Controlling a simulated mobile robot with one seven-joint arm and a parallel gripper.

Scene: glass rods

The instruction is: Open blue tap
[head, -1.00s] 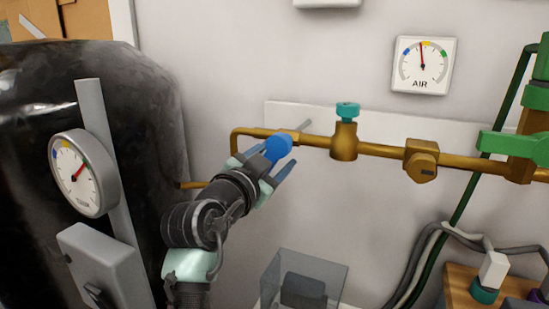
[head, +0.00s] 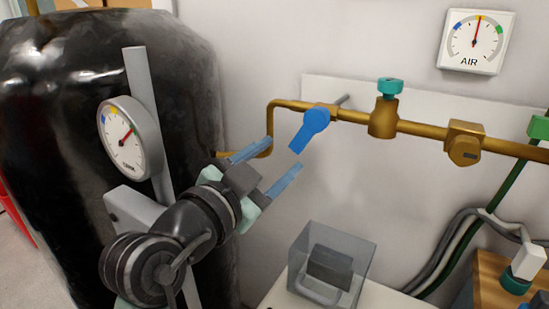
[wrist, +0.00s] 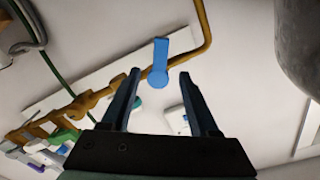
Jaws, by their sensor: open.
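The blue tap (head: 314,121) sits on the brass pipe near its left bend in the head view. Its lever handle points down and to the left from a round hub. In the wrist view the blue tap (wrist: 159,62) lies ahead, between the lines of my fingers. My gripper (head: 283,156) is open and empty, just below and left of the tap, with a visible gap to the handle. Both fingers of my gripper (wrist: 159,75) show spread apart in the wrist view.
The brass pipe (head: 350,115) also carries a teal-topped valve (head: 388,100) to the right. A black tank (head: 60,80) with a gauge (head: 130,137) stands at the left. A clear box (head: 340,268) stands below. An AIR gauge (head: 477,41) hangs on the wall.

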